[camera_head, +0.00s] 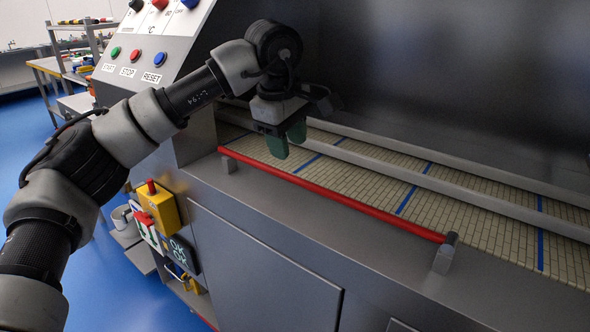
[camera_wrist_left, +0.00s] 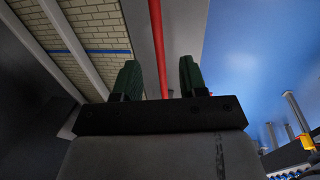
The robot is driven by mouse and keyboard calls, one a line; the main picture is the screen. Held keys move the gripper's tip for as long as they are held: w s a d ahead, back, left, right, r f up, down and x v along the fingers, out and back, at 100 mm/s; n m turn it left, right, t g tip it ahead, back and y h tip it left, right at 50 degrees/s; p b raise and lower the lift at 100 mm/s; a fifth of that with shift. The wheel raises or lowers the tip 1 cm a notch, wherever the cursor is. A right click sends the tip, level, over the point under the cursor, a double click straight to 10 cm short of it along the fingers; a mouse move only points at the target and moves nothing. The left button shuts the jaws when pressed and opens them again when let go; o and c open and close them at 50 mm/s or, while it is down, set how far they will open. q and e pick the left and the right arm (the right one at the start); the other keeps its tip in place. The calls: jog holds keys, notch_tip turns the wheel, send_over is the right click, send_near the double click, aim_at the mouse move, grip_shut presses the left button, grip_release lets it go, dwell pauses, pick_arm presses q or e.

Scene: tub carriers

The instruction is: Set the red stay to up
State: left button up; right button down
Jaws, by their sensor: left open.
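The red stay (camera_head: 335,195) is a long thin red bar lying flat along the front edge of the machine's conveyor. Its right end meets a dark-topped metal bracket (camera_head: 446,253), and a small metal block (camera_head: 229,165) stands by its left end. My left gripper (camera_head: 287,139) is open, with green fingers pointing down, above and behind the left part of the stay. In the left wrist view, the stay (camera_wrist_left: 158,45) runs lengthwise through the gap between the open fingers (camera_wrist_left: 160,76). Contact cannot be judged; the jaws look empty. My right gripper is not in view.
The tan slatted conveyor belt (camera_head: 390,185) has blue stripes and grey rails (camera_head: 440,187) above it. A sloped button panel (camera_head: 150,50) stands behind my left arm. A yellow box with a red button (camera_head: 158,207) is on the machine's front. Blue floor lies at left.

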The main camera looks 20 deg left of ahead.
aim_at(294, 177)
pick_arm(q)
jog(key=f, duration=0.2)
jog(key=w+f, duration=0.1)
jog(key=f, duration=0.2)
jog(key=w+f, duration=0.1)
jog(key=f, duration=0.1)
jog(key=shift+d+f, duration=0.3)
jog(key=shift+f, duration=0.1)
jog(key=shift+s, duration=0.1)
jog(key=shift+c, duration=0.4)
grip_shut()
